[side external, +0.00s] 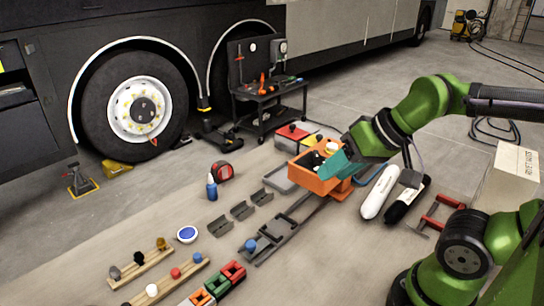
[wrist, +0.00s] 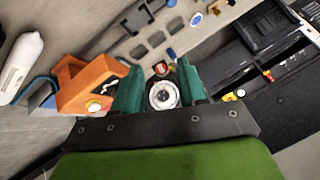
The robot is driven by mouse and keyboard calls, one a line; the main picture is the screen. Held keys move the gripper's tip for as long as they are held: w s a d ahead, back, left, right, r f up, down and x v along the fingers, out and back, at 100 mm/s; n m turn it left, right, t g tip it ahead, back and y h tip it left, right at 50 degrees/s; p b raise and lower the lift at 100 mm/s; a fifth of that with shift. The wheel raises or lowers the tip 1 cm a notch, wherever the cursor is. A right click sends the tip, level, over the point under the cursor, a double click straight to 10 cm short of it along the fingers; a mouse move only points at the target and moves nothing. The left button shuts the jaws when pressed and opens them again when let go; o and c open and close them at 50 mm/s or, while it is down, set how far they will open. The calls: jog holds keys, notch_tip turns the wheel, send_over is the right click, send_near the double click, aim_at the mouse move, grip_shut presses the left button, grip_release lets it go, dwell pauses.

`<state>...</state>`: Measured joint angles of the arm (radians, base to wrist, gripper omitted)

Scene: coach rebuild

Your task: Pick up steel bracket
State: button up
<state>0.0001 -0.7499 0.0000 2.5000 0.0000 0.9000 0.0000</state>
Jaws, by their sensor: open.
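Several small grey steel brackets (side external: 241,210) lie in a short row on the floor mat in the side view, left of the orange bin. They also show as small grey shapes in the wrist view (wrist: 155,38), beyond my fingertips. My gripper (side external: 332,167) has teal fingers and is at the orange bin (side external: 314,184), up and right of the brackets in the side view. In the wrist view my gripper (wrist: 160,72) has its fingers apart, with no bracket between them. A round pale disc (wrist: 162,95) shows in the gap; I cannot tell its distance.
A long grey rail (side external: 285,226) lies right of the brackets. A blue bottle (side external: 212,187) and red tape measure (side external: 222,171) stand behind them. White (side external: 380,191) and black cylinders lie right of the bin. Bare mat surrounds the brackets.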

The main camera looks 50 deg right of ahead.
jog(key=o, duration=0.6)
